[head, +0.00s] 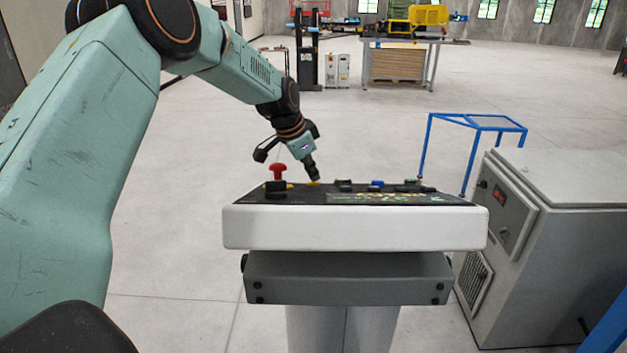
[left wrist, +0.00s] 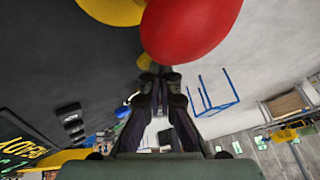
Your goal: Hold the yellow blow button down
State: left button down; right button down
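The console (head: 355,228) has a white front and a dark sloping top with several buttons. A small yellow patch (head: 313,183), which looks like the yellow blow button, shows at the tips of my left gripper (head: 314,178). The gripper points down at it from above, and its fingers look closed together with nothing between them. I cannot tell whether the tips touch the button or whether it is pressed. In the left wrist view the gripper's dark fingers (left wrist: 160,78) converge ahead. My right gripper is in neither view.
A red mushroom button (head: 278,172) stands just left of the gripper; it looms large in the left wrist view (left wrist: 190,28). A blue button (head: 377,183) and dark ones lie to the right. A grey cabinet (head: 560,250) and blue frame (head: 470,125) stand right of the console.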

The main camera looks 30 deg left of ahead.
pick_arm(q)
jog(key=shift+f, duration=0.1)
dwell(0.7)
jog(key=shift+w+a+r+p, duration=0.15)
jog(key=shift+w+r+p, duration=0.1)
jog(key=shift+r+p, duration=0.15)
jog(key=shift+w+a+r+p, duration=0.1)
jog(key=shift+w+r+p, duration=0.15)
jog(key=shift+r, duration=0.25)
jog(key=shift+s, duration=0.1)
jog(key=r+p, duration=0.1)
jog(key=w+r+p, duration=0.1)
jog(key=r, duration=0.1)
jog(key=a+r+p, duration=0.1)
jog(key=shift+w+r+p, duration=0.3)
jog(key=shift+w+r, duration=0.05)
jog(key=shift+w, duration=0.05)
